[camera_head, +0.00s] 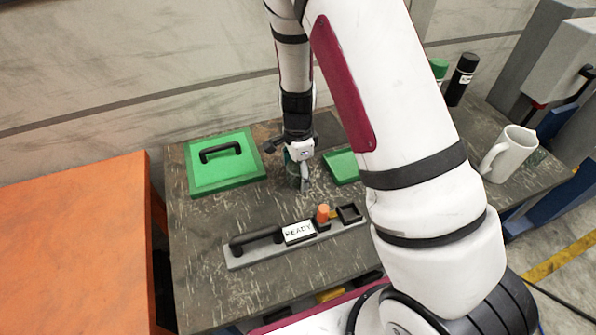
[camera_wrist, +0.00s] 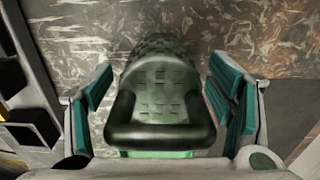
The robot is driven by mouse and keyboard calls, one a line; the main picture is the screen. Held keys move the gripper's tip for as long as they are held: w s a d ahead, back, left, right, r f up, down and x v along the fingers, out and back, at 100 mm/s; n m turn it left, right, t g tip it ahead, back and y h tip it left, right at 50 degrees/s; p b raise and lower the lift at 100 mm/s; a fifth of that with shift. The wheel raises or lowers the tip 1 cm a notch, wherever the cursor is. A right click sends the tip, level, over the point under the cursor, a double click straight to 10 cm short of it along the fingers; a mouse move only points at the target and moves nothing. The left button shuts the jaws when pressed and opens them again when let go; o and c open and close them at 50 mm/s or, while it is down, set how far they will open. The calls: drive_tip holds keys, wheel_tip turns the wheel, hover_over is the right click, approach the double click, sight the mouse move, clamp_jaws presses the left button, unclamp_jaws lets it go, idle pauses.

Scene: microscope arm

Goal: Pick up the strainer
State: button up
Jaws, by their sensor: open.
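The strainer (camera_wrist: 160,88) looks like a dark green, rounded piece with rows of small slots and a thick dark front edge. It fills the middle of the wrist view. My gripper (camera_wrist: 162,95) is open, with one teal-padded finger on each side of the strainer and a visible gap at both sides. In the head view, my gripper (camera_head: 303,178) points down at the table, and a dark green part of the strainer (camera_head: 291,170) shows beside it. The gripper and arm hide most of the strainer there.
A green case with a black handle (camera_head: 225,162) lies to the left. A green tray (camera_head: 343,167) is close on the right, partly behind my arm. A grey bar with a READY label (camera_head: 299,232) lies in front. A white mug (camera_head: 509,154) stands far right.

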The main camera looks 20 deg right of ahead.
drive_tip(key=shift+c, duration=0.6)
drive_tip(key=c, duration=1.3)
drive_tip(key=shift+r, duration=0.1)
